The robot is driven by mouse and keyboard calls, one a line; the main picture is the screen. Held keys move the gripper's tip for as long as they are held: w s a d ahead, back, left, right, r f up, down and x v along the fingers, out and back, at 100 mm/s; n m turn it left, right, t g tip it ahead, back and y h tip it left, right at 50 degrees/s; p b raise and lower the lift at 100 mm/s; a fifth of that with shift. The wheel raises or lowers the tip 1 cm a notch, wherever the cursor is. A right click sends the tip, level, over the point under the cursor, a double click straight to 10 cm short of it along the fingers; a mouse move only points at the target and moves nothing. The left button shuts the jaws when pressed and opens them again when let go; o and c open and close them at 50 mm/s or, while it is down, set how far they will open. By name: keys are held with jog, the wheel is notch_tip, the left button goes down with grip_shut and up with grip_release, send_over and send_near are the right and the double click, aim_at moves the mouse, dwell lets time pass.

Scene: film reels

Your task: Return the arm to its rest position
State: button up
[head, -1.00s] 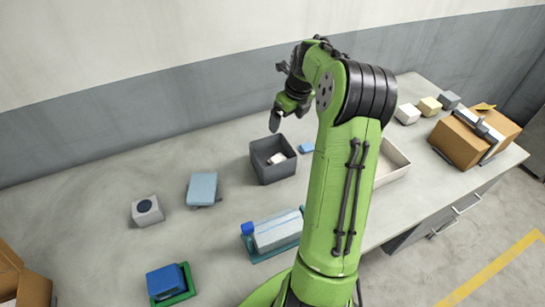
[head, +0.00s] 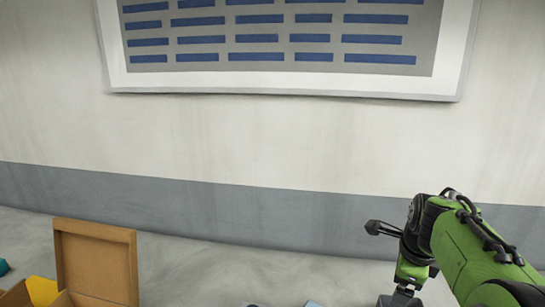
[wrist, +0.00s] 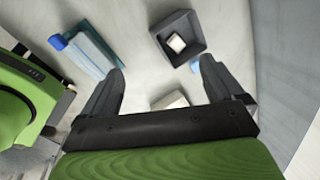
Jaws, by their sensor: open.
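My green arm (head: 470,250) shows at the lower right of the head view, in front of the wall. Its gripper end runs off the bottom edge there. In the wrist view, my gripper (wrist: 165,82) has its two dark fingers spread wide apart with nothing between them. It hangs above the table (wrist: 135,30). A dark grey open box (wrist: 160,28) with a small white block (wrist: 176,43) inside lies beyond the fingertips. A light blue item (wrist: 195,66) is by the right fingertip, partly hidden. A pale tray (wrist: 170,101) shows between the fingers, mostly hidden.
A teal tray holding a grey-blue box (wrist: 95,48) with a blue cap (wrist: 57,42) lies at the upper left of the wrist view. An open cardboard box (head: 95,262) stands at the head view's lower left. A wall board (head: 280,85) hangs above.

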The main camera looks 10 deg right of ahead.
jog(key=s+a+r+n, duration=0.4)
jog(key=s+a+n, duration=0.3)
jog(key=a+n, duration=0.35)
jog(key=s+a+f+n+t, duration=0.1)
jog(key=s+a+n, duration=0.2)
jog(key=s+n, duration=0.3)
jog(key=s+a+f+n+t+y, duration=0.1)
jog(key=s+a+f+n, duration=0.1)
jog(key=s+a+n, duration=0.2)
jog(key=s+n, duration=0.2)
jog(key=n, duration=0.2)
jog(key=shift+s+t, duration=0.3)
jog(key=shift+s, duration=0.1)
jog(key=shift+n, duration=0.25)
